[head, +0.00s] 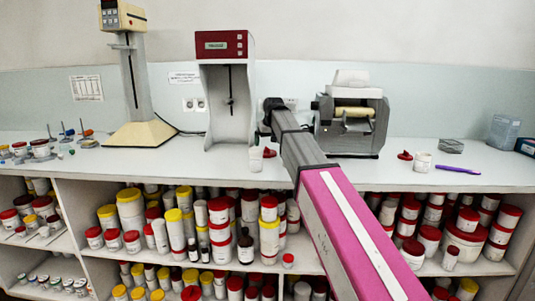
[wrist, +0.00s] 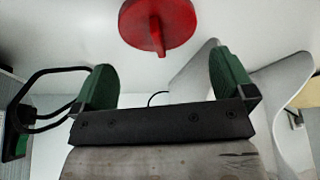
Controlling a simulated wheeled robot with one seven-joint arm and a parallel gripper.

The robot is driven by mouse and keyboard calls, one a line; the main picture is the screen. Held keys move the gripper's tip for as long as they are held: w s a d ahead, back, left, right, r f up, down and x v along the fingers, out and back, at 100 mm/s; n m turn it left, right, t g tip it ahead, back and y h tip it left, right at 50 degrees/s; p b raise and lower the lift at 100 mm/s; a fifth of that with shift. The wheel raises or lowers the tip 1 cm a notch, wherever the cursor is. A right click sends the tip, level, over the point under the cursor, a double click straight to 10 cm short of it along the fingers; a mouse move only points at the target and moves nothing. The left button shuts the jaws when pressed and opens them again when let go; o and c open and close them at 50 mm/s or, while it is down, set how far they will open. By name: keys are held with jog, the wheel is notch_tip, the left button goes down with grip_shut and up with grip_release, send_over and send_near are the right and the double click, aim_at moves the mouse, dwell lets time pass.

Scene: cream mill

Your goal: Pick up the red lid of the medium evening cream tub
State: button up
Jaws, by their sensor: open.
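A red lid (wrist: 158,24) with a raised grip bar lies at the top middle of the wrist view, beyond my fingertips and apart from them. My gripper (wrist: 162,68) is open and empty, its two green fingers spread wide. In the head view my gripper (head: 267,120) is above the counter, in front of the red-topped machine. One red lid (head: 269,152) lies below it beside a small white tub (head: 256,159). Another red lid (head: 405,155) lies beside a wider white tub (head: 422,161) to the right. Tub labels are too small to read.
The red-topped machine (head: 225,45) and a roller mill (head: 352,140) stand behind on the counter (head: 200,165). A tall stand mixer (head: 140,130) is left. A purple tool (head: 456,170) lies right. Shelves below hold several lidded tubs. Counter left of my gripper is mostly clear.

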aim_at(267, 148)
jog(key=x, duration=0.4)
jog(key=shift+f, duration=0.45)
jog(key=c, duration=0.5)
jog(key=shift+c, duration=0.3)
jog(key=shift+r, duration=0.1)
jog(key=shift+r, duration=0.5)
notch_tip(267, 148, up, 2)
jog(key=shift+r, duration=0.2)
jog(key=s+a+r, duration=0.3)
jog(key=s+r, duration=0.4)
jog(key=s, duration=0.4)
jog(key=s+d+r, duration=0.1)
jog(key=d+r, duration=0.2)
jog(key=d, duration=1)
jog(key=shift+s+d+r, duration=0.25)
jog(key=shift+d+r, duration=0.05)
jog(key=shift+r, duration=0.05)
